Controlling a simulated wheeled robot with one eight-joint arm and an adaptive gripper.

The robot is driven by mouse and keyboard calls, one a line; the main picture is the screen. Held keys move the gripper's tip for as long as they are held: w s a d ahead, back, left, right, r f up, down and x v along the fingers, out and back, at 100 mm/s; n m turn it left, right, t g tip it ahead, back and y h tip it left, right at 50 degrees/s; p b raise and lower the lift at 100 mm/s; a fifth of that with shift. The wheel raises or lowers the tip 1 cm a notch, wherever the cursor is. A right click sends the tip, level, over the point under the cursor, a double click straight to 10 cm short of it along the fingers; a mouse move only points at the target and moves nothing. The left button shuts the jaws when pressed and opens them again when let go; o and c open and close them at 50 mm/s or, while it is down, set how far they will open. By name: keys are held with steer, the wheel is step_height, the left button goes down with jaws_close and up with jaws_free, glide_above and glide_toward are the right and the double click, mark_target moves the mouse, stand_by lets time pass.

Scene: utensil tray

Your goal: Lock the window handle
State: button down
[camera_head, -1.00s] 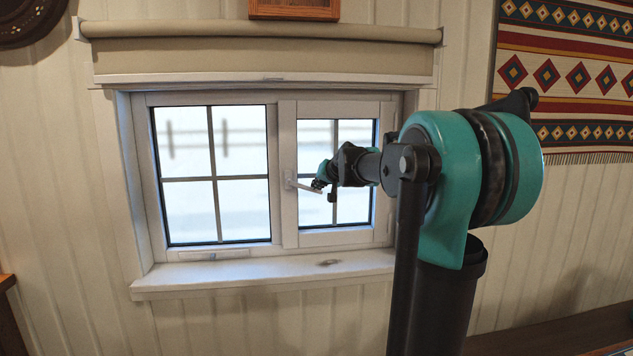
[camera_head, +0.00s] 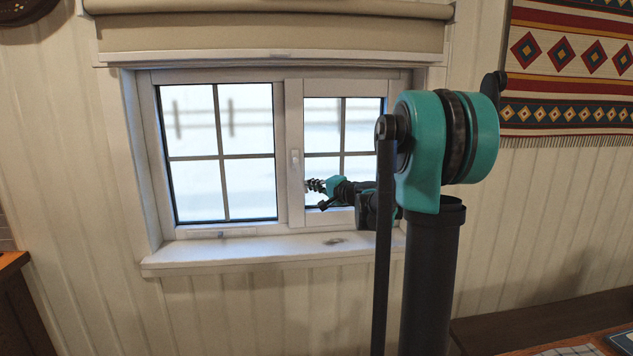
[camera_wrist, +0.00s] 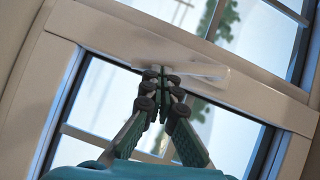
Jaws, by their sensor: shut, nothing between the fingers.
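The white window handle (camera_head: 295,160) is on the middle upright between the two panes. In the head view it looks about vertical, along the upright. In the wrist view the pale handle (camera_wrist: 190,68) runs roughly along the frame bar. My gripper (camera_head: 309,186) is just right of and below the handle, in front of the right pane. In the wrist view my gripper's fingertips (camera_wrist: 163,73) are together, with nothing held, beside the handle. I cannot tell whether they touch it.
The white window sill (camera_head: 270,251) juts out below the gripper. A rolled beige blind (camera_head: 270,35) hangs above the window. A patterned textile (camera_head: 570,70) hangs on the wall at right.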

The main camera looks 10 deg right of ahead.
steer(key=shift+a+f+m+t+y, duration=0.15)
steer(key=shift+a+f+m, duration=0.1)
steer(key=shift+a, duration=0.25)
steer(key=shift+a+f+m+t+y, duration=0.15)
steer(key=shift+a+f+m, duration=0.1)
steer(key=shift+a, duration=0.2)
